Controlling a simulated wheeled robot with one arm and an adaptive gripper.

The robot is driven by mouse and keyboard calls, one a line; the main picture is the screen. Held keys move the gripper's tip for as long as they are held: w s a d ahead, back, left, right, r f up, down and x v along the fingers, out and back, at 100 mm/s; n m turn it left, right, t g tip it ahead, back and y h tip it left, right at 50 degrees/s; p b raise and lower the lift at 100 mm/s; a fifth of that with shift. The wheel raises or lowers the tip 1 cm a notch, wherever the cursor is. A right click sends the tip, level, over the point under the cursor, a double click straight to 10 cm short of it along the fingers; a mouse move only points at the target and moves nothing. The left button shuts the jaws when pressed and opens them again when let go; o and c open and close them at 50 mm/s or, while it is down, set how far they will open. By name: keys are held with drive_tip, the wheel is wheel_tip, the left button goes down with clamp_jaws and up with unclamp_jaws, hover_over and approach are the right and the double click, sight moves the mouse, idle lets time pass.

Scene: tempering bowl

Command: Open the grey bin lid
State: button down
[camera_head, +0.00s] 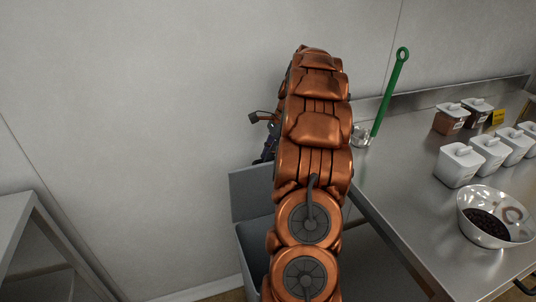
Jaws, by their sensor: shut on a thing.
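The grey bin (247,262) stands on the floor between the wall and the steel table, partly hidden behind my arm. Its grey lid (250,193) is raised and stands about upright at the back of the bin, with the bin's opening showing below it. My gripper (268,150) shows only as a small dark part at the lid's upper edge, left of my arm. It is shut on the lid; the fingertips and the contact are mostly hidden.
The steel table (400,200) at right holds white lidded containers (459,165), brown-filled containers (450,118), a glass bowl of dark pieces (495,217) and a green-handled tool (390,92) by a small clear cup (361,137). Another table (22,225) stands at left.

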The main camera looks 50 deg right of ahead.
idle(0.4)
drive_tip(key=shift+w+d+p, duration=0.35)
drive_tip(key=shift+w+p, duration=0.1)
drive_tip(key=shift+w, duration=0.15)
drive_tip(key=shift+w+d+p, duration=0.35)
drive_tip(key=shift+w+p, duration=0.1)
drive_tip(key=shift+w, duration=0.15)
drive_tip(key=c, duration=1.2)
unclamp_jaws()
drive_tip(key=shift+r, duration=0.15)
